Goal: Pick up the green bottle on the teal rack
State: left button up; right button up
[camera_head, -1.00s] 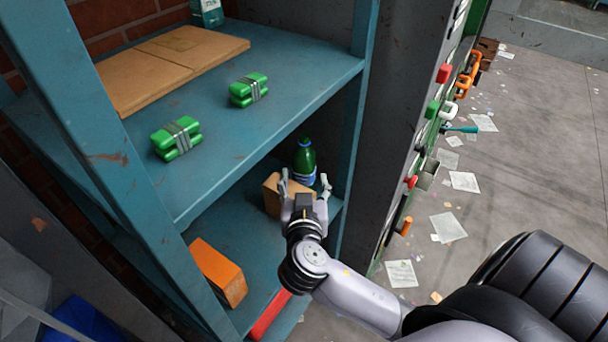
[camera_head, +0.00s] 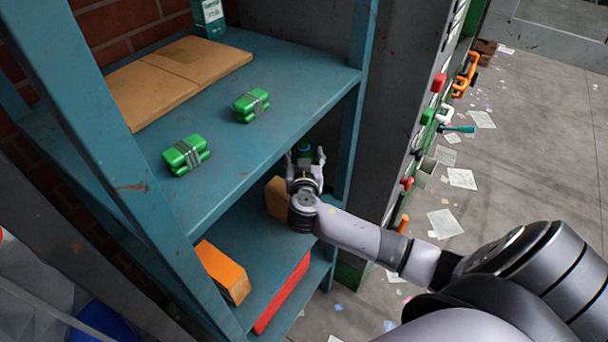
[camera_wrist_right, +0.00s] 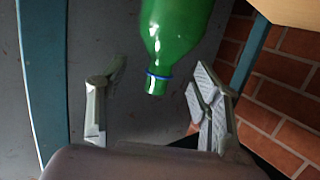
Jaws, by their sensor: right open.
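The teal rack (camera_head: 290,105) fills the left and middle of the head view. The green bottle (camera_head: 305,151) is on its lower shelf near the right post, mostly hidden behind my right gripper. My right gripper (camera_head: 306,163) is open at the bottle, with a finger on either side. In the right wrist view the green bottle (camera_wrist_right: 177,35) hangs in from the top, its blue-ringed cap towards the palm. The open right gripper (camera_wrist_right: 158,90) has its fingers left and right of the cap, with visible gaps. My left gripper is not in view.
A tan box (camera_head: 277,200) stands close left of my right gripper. An orange box (camera_head: 222,272) and a red object (camera_head: 282,295) are lower down. The upper shelf above holds green bundles (camera_head: 186,155) and flat cardboard (camera_head: 175,75). A panel with coloured handles (camera_head: 438,83) is to the right.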

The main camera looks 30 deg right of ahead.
jog(key=shift+p+x, duration=0.3)
jog(key=shift+x, duration=1.25)
jog(key=shift+c, duration=0.4)
jog(key=c, duration=1.1)
